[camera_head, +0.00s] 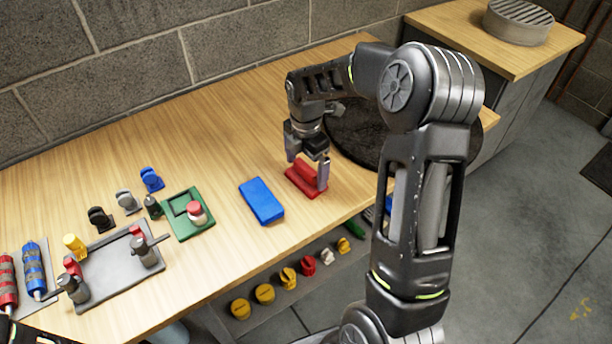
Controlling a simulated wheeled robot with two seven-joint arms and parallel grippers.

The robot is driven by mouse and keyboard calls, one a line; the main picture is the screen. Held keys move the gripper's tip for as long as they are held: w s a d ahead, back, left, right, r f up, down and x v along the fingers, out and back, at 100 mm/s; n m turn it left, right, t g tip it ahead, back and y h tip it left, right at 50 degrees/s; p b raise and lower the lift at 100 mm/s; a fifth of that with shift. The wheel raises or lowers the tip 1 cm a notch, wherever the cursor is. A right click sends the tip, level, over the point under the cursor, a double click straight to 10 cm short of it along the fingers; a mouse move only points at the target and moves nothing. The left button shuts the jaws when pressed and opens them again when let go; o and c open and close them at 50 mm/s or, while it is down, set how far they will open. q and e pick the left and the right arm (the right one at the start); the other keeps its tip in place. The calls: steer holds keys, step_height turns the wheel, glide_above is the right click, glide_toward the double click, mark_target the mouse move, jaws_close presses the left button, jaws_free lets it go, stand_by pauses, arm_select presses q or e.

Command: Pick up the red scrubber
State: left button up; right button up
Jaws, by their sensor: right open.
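The red scrubber (306,182) is a flat red block with a raised handle. It lies on the wooden table near the front edge, right of a blue block. My right gripper (308,174) points down over it and is open, with its fingers around or beside the handle. I cannot tell whether they touch it. The fingers hide part of the scrubber. My left gripper is not in view; only a dark part of my body shows at the bottom left corner.
A blue block (262,201) lies left of the scrubber. A green tray (181,228) and a grey tray (110,285) with small tools stand further left. A dark round pad (345,140) lies behind my right arm. Several coloured items sit on a lower shelf (277,299).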

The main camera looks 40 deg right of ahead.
mark_target(306, 167)
steer(key=shift+c, duration=0.5)
steer(key=c, duration=1.4)
step_height(306, 167, up, 10)
steer(key=shift+r+b, duration=0.1)
steer(key=shift+b, duration=0.2)
